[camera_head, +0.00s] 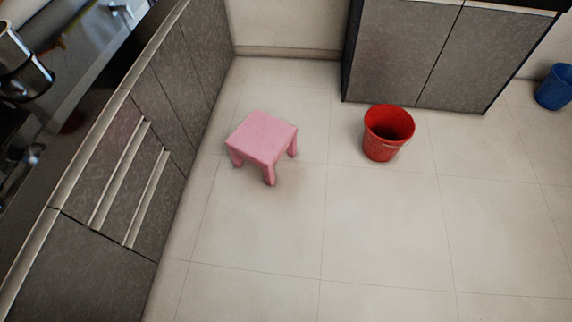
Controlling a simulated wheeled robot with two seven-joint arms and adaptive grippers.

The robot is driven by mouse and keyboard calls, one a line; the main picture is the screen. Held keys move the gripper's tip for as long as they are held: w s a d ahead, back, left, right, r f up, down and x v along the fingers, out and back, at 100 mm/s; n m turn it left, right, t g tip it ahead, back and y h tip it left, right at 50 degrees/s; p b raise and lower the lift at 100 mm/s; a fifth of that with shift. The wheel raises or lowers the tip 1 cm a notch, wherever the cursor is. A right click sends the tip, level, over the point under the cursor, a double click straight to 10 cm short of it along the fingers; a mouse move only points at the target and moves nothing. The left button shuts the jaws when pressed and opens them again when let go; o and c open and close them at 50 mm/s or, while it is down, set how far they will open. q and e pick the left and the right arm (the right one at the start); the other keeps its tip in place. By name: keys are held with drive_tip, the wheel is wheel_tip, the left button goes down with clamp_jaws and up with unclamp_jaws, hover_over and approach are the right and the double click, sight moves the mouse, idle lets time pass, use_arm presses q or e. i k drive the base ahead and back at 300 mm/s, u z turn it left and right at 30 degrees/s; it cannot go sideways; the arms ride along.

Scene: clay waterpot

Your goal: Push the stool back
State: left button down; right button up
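A small pink stool (262,137) stands upright on the tiled floor, left of the middle in the head view. It is a little to the right of the grey cabinets along the left side, with floor between them. Three of its legs show. Nothing touches it. Neither my left nor my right gripper is in view.
A red bucket (380,146) stands right of the stool, in front of a grey cabinet (400,50). A blue bucket (555,88) is at the far right. Grey cabinets (165,130) with a counter run along the left. The floor (330,240) in front is clear.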

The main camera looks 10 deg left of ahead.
sight(262, 138)
drive_tip(key=u, duration=0.2)
drive_tip(key=k, duration=0.3)
drive_tip(key=z, duration=1.35)
drive_tip(key=i, duration=0.75)
drive_tip(key=z, duration=0.5)
drive_tip(key=i, duration=0.8)
drive_tip(key=u, duration=0.95)
drive_tip(key=i, duration=0.85)
drive_tip(key=u, duration=0.9)
